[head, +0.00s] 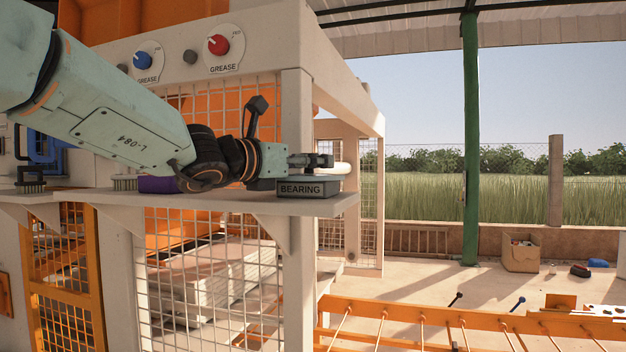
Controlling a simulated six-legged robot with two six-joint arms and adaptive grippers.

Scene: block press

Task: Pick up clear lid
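My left arm reaches in from the left over the shelf. My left gripper (318,160) is just above a grey box marked BEARING (308,188) near the shelf's right end. The fingers are seen from the side and are small, so I cannot tell whether they are open or shut. A pale rounded thing (341,168) shows beside the fingertips, above the box. I cannot tell whether it is the clear lid or whether the gripper touches it. No other clear lid can be made out. My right gripper is not in view.
Red (219,44) and blue (143,60) grease knobs sit above. A post (299,125) stands behind my gripper. An orange roller frame (450,318) lies lower right.

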